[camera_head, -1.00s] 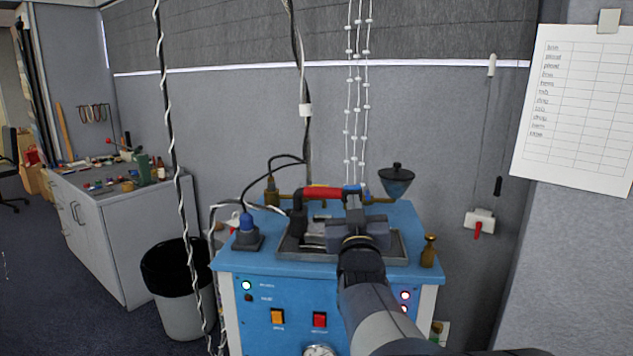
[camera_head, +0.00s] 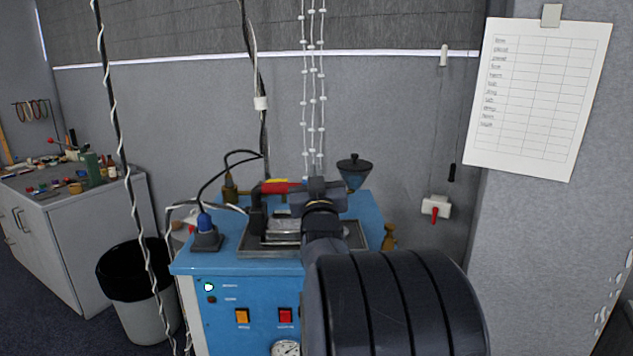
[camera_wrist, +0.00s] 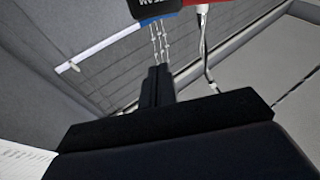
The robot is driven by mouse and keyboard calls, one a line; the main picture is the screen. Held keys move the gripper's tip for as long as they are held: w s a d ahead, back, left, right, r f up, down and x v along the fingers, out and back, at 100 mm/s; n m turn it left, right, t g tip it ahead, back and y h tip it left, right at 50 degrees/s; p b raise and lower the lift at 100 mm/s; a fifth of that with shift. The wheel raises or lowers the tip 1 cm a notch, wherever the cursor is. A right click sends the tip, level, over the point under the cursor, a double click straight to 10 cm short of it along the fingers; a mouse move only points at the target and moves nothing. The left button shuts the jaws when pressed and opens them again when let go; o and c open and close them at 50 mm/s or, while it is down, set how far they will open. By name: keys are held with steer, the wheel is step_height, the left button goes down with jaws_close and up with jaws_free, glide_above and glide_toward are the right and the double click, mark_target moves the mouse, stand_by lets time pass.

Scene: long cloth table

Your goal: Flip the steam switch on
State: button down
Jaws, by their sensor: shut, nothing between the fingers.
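The blue machine (camera_head: 250,320) stands at the lower middle of the head view. A red part (camera_head: 273,187) with a black elbow sits above its top tray, just left of my gripper (camera_head: 322,190). In the wrist view my gripper (camera_wrist: 158,72) has its fingers together and empty. Beyond the fingertips, at the top edge, is a dark part (camera_wrist: 155,8) with blue and red ends. Its cut-off upside-down lettering looks like part of "STEAM". Its setting cannot be told, and contact with the fingers does not show.
The front panel has an orange switch (camera_head: 242,316), a red switch (camera_head: 285,315) and a lit green lamp (camera_head: 209,287). My arm hides the panel's right side. A grey hopper (camera_head: 354,172) stands behind right. Cables (camera_head: 258,105) and bead strings (camera_head: 314,90) hang behind.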

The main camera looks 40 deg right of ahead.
steer(key=w+d+f, duration=0.1)
steer(key=w+d+f+p, duration=0.1)
steer(key=shift+w+d+f, duration=0.2)
steer(key=shift+w+f, duration=0.1)
steer(key=shift+f, duration=0.1)
steer(key=shift+f, duration=0.1)
stand_by(0.3)
steer(key=shift+r+m, duration=0.5)
steer(key=shift+r, duration=1.5)
steer(key=b+v, duration=0.3)
steer(key=v, duration=0.7)
steer(key=shift+w, duration=0.15)
